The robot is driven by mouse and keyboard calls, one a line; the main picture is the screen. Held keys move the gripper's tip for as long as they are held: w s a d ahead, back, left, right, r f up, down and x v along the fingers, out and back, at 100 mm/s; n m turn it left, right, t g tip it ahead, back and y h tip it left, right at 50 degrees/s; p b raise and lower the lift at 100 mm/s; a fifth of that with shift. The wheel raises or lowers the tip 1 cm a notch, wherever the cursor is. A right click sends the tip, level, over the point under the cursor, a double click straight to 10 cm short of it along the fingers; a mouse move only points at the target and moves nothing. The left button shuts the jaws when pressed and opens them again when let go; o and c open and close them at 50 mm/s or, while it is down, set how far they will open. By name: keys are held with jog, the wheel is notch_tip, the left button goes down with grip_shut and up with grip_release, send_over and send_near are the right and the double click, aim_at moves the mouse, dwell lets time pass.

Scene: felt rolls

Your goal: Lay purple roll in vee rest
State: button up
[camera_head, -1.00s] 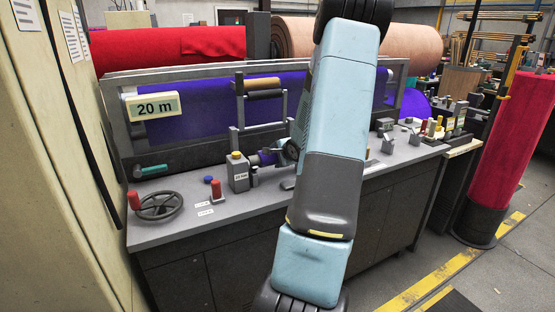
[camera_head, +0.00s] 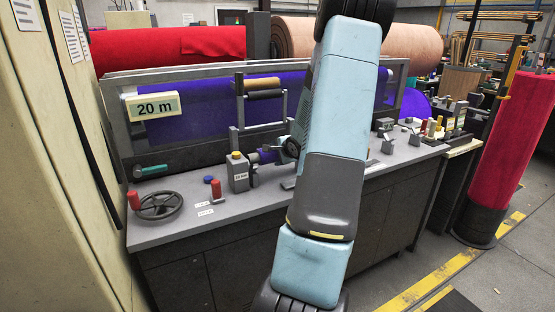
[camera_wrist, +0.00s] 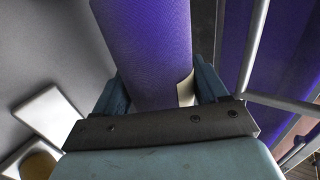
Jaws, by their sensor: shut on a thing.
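The purple roll (camera_wrist: 148,50) is held between the two blue-grey fingers of my gripper (camera_wrist: 160,95) in the wrist view. A pale edge shows on its right side, near the right finger. In the head view the purple roll (camera_head: 265,156) shows small beside my gripper (camera_head: 287,150), over the bench, just right of a grey post with a yellow knob. My arm hides part of the bench there. Small grey stands (camera_head: 388,144) are on the bench to the right of my arm. I cannot tell for sure which part is the vee rest.
The grey post (camera_head: 238,172) with a yellow knob stands close left of the roll. Behind are a rail frame (camera_head: 262,95) and a wide purple felt sheet (camera_head: 200,122). The bench front (camera_head: 250,205) has bare room.

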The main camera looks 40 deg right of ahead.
jog(key=shift+r, duration=0.9)
jog(key=shift+r, duration=1.6)
jog(key=shift+s, duration=0.1)
